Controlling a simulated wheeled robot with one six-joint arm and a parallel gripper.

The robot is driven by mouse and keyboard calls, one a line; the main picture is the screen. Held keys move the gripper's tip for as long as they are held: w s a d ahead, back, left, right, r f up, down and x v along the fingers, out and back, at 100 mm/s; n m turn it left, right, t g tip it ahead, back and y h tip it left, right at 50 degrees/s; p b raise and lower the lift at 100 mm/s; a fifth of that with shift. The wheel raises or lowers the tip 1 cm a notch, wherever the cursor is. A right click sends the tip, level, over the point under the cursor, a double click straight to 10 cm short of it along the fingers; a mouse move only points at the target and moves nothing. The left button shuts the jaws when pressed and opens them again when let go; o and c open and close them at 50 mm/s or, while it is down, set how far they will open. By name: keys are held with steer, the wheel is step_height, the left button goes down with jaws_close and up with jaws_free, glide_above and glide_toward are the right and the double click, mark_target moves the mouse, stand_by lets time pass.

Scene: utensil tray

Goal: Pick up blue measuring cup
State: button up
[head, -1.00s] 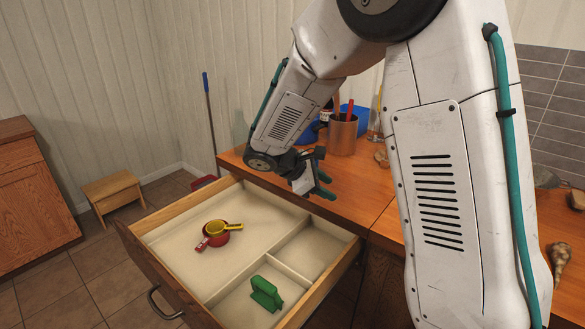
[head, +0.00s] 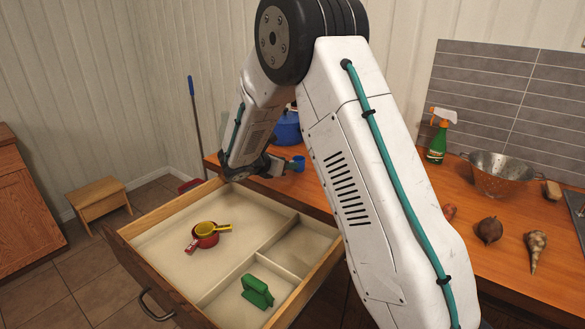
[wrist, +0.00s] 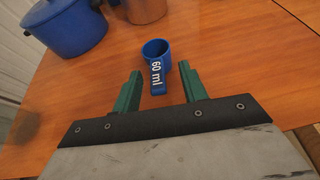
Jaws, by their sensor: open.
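The blue measuring cup (wrist: 156,50) stands on the wooden counter, its handle marked "60 ml" pointing toward my gripper in the wrist view. In the head view the cup (head: 299,163) shows just right of my gripper (head: 285,166). In the wrist view my gripper (wrist: 160,85) is open, with its two green fingers on either side of the handle's end. The cup's bowl lies beyond the fingertips.
A blue pot (wrist: 65,28) and a copper container (wrist: 145,10) stand beyond the cup. The open drawer (head: 180,245) below holds red and yellow measuring cups (head: 206,232) and a green object (head: 257,291). A spray bottle (head: 438,140), colander (head: 495,175) and vegetables are on the right.

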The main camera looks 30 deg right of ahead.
steer(key=shift+x, duration=0.9)
jaws_close()
steer(key=shift+r, duration=0.15)
